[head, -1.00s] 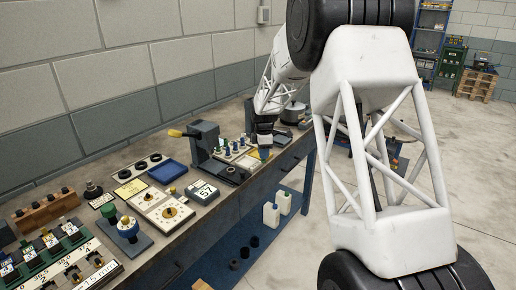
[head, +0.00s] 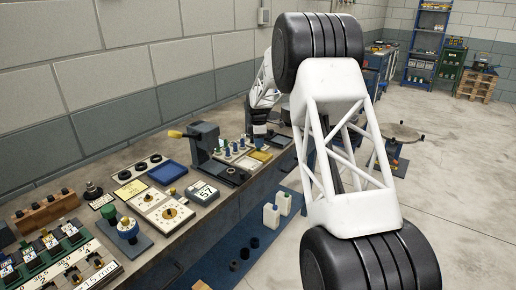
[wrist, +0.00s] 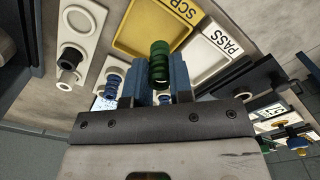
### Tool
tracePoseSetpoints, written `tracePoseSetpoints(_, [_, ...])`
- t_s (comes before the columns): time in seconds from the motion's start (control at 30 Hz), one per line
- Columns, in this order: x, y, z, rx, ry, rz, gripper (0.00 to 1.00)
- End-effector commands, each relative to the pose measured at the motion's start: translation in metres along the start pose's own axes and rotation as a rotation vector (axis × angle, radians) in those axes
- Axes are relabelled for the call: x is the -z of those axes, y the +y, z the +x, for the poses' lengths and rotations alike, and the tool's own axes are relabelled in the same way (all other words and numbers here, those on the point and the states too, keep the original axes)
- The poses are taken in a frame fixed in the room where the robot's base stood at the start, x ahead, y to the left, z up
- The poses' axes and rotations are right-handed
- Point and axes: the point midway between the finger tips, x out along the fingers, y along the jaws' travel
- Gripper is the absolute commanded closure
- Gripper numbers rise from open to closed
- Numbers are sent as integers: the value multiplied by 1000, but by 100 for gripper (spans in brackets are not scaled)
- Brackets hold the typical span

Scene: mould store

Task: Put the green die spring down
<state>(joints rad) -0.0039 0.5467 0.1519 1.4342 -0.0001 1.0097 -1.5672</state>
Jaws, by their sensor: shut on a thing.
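The green die spring (wrist: 159,62) is held between the two blue fingers of my gripper (wrist: 160,84) in the wrist view. One end of the spring sticks out past the fingertips. In the head view my gripper (head: 260,136) is over the far part of the bench, near the yellow tray (head: 262,156). The spring cannot be made out there.
A dark press-like device with a yellow handle (head: 201,141) stands on the bench left of the trays. White plates with rings (wrist: 78,22) and a blue spring (wrist: 115,84) lie left in the wrist view. Bare bench shows between things.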

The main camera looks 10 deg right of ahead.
Motion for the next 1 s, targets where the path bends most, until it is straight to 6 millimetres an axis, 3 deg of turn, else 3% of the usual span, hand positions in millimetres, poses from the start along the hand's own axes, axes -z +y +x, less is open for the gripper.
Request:
tracePoseSetpoints(0.2, [0,12,0,-1,0,0,100])
tracePoseSetpoints(0.57, [0,13,1,-1,0,0,100])
tracePoseSetpoints(1.0, [0,13,35,0,0,0,100])
